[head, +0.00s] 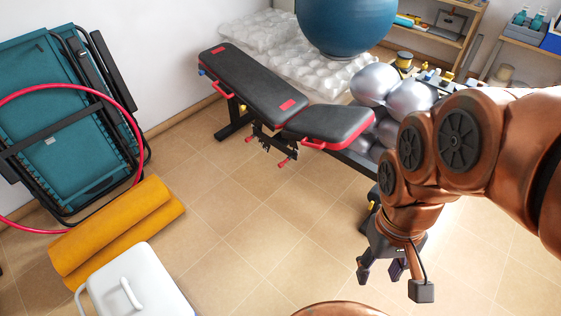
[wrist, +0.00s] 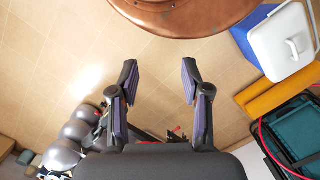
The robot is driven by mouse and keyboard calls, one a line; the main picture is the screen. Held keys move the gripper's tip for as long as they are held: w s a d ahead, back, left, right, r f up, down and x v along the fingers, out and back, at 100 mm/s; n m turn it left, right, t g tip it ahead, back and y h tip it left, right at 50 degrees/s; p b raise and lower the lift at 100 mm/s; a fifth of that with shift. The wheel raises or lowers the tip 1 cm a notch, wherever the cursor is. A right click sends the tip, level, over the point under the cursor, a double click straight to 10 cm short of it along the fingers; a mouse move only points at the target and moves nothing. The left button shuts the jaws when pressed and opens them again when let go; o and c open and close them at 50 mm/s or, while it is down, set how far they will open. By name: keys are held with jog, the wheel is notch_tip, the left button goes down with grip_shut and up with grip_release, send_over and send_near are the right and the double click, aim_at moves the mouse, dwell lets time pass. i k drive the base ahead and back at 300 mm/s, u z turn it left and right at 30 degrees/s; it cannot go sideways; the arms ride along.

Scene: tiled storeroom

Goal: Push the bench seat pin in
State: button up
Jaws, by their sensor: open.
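The bench (head: 262,88) has black pads with red trim and stands near the wall, beyond my gripper. Its short seat pad (head: 335,122) is at the right end. Below the pads, by the dark frame, are small red-tipped parts, one at the lower right (head: 284,162) and one at the left (head: 222,138). I cannot tell which is the seat pin or how far in it sits. My gripper (head: 380,272) hangs over the floor, well apart from the bench. In the wrist view my gripper (wrist: 159,75) is open and empty; it mostly hides the bench there.
Silver balls (head: 408,97) and a blue ball (head: 347,22) stand behind and right of the bench. Bubble wrap (head: 270,50) lies behind it. An orange roll (head: 115,230), a white-lidded cooler (head: 135,285) and a folded teal item (head: 65,130) are at left. The middle floor is clear.

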aim_at(280, 164)
jog(key=u, duration=0.5)
jog(key=k, duration=1.2)
jog(key=z, duration=0.35)
jog(key=i, duration=1)
jog(key=u, duration=0.6)
jog(key=i, duration=0.7)
jog(key=u, duration=0.8)
